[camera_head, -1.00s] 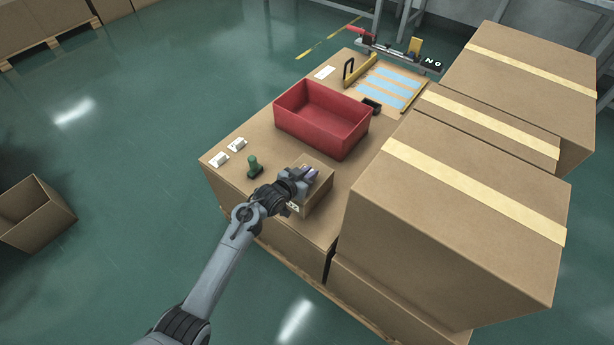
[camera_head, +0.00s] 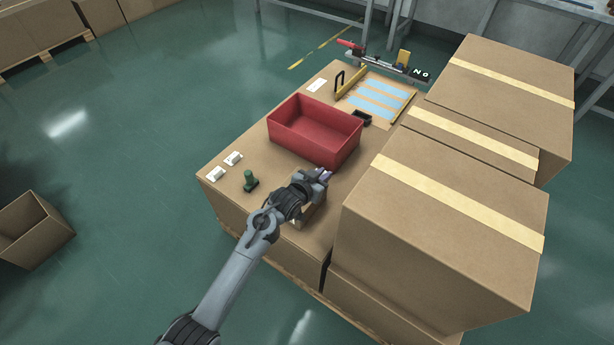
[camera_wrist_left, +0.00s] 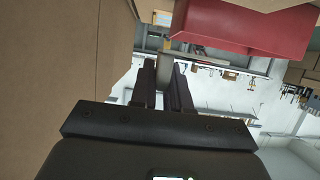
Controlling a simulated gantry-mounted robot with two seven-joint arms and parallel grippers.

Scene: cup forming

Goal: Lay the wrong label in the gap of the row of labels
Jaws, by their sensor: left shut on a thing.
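My left gripper (camera_head: 324,174) is above a small cardboard box (camera_head: 312,211), near the front of the red bin. In the left wrist view its two dark fingers (camera_wrist_left: 163,82) are closed about a small pale grey thing (camera_wrist_left: 164,66). I cannot tell whether this is the wrong label. Light blue strips (camera_head: 375,98) lie in a row on a tan board at the far end of the table. Two white labels (camera_head: 216,174) lie at the left edge of the table, and another white label (camera_head: 316,86) lies near the far left. My right gripper is not in view.
The red bin (camera_head: 290,138) stands mid-table; it also shows in the left wrist view (camera_wrist_left: 225,28). A green-handled stamp (camera_head: 250,181) stands left of my gripper. Large cartons (camera_head: 440,235) wall the right side. A small black tray (camera_head: 362,118) stands beyond the bin.

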